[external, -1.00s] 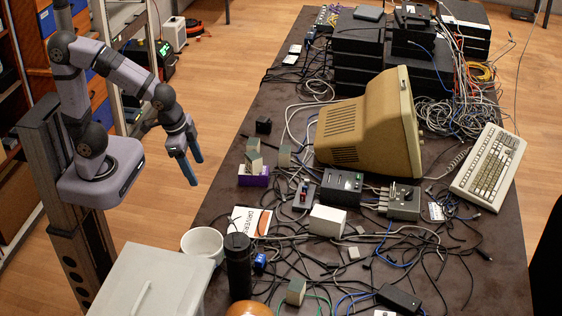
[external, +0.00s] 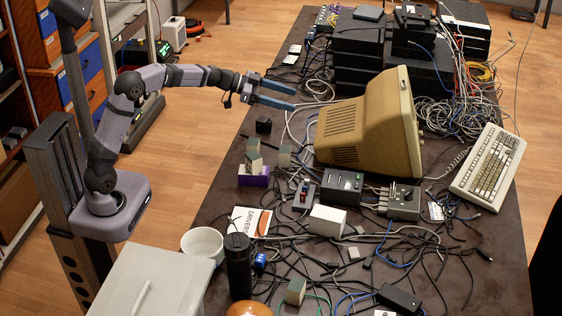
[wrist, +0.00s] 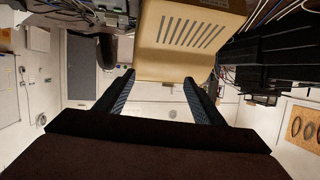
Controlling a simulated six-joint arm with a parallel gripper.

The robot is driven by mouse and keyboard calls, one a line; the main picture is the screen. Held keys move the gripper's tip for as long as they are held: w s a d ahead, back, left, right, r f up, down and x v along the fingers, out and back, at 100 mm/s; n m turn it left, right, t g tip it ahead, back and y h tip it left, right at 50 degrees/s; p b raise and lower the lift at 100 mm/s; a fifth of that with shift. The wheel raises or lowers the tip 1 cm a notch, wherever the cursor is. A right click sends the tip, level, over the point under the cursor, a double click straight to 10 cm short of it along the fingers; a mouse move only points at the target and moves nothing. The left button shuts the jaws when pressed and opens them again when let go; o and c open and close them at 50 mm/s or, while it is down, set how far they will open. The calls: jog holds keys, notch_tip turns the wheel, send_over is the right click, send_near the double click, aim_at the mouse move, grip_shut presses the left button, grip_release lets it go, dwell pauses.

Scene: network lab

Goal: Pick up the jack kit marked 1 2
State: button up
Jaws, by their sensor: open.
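No marking "1 2" is legible in either view, so I cannot tell which thing is the jack kit. Small grey-green blocks lie on the table: one (external: 254,164) leans over a purple box (external: 252,178), one stands to its right (external: 285,156), and one is near the front (external: 296,291). My gripper (external: 294,99) is open and empty, its blue fingers level and pointing right, high over the table's left side. In the wrist view my gripper (wrist: 158,82) has both fingers apart with nothing between them. No block is identifiable there.
A beige monitor (external: 372,125) stands right of my gripper, with a keyboard (external: 488,168) beyond. Black equipment stacks (external: 357,45) fill the back. Cables cover much of the table (external: 222,185). A white bowl (external: 203,244) and black bottle (external: 239,268) stand at the front left.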

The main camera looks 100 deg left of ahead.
jog(key=h+b, duration=0.1)
jog(key=h, duration=0.1)
send_over(286, 148)
jog(key=s, duration=0.3)
notch_tip(286, 148, down, 5)
jog(key=shift+g+y, duration=0.3)
jog(key=f, duration=1.5)
jog(key=shift+w+d+f, duration=0.1)
jog(key=shift+d+f, duration=0.1)
jog(key=shift+f, duration=0.05)
jog(key=shift+d+f+x, duration=0.15)
jog(key=shift+d+x, duration=0.05)
jog(key=shift+x, duration=1.65)
jog(key=shift+d+f+x, duration=0.15)
jog(key=shift+x, duration=1.7)
jog(key=c, duration=1.2)
